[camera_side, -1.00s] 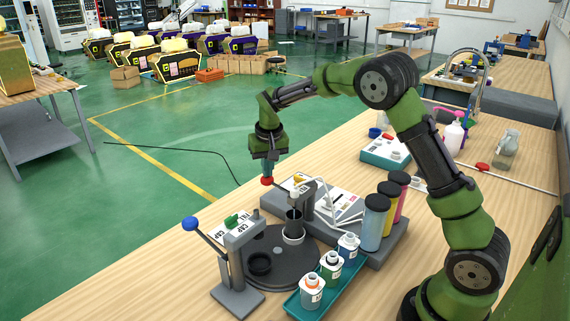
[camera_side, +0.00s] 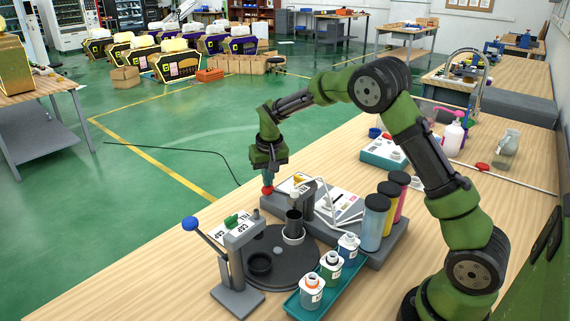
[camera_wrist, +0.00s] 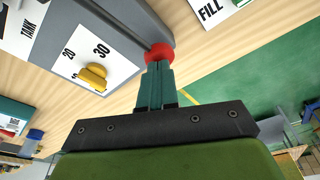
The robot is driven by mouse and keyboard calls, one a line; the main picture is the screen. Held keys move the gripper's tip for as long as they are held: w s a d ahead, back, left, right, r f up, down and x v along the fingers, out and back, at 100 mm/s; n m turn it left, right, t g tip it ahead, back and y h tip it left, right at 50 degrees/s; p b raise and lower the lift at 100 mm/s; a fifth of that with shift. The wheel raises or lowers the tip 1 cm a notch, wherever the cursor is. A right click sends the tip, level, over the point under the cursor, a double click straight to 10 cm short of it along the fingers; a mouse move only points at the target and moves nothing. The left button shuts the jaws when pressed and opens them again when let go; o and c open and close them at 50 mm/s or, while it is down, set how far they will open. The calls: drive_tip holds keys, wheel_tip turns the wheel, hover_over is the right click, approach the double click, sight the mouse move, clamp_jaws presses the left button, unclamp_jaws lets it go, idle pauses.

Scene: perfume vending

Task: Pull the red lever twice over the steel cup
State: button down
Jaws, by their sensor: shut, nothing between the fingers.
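The red lever knob (camera_side: 267,190) is at the back of the filling station, just under my gripper (camera_side: 268,182). In the wrist view the red knob (camera_wrist: 160,52) sits right at the tips of my shut fingers (camera_wrist: 156,72), which look to touch or press on it, with nothing between them. A dark cylinder (camera_side: 294,217) stands in a pale holder (camera_side: 293,237) on the dark round turntable (camera_side: 262,280). I cannot tell for sure whether this is the steel cup. A yellow dial (camera_wrist: 93,76) with numbers is beside the knob.
A blue-knobbed lever (camera_side: 190,223) on the CAP press stands at the front left. A teal tray (camera_side: 318,300) holds bottles at the front. Coloured cylinders (camera_side: 375,222) stand to the right. The left part of the table is bare.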

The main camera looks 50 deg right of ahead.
wheel_tip(320, 180, up, 9)
idle(1.0)
idle(0.8)
drive_tip(key=shift+f, duration=1.55)
drive_tip(key=shift+f, duration=0.1)
idle(1.5)
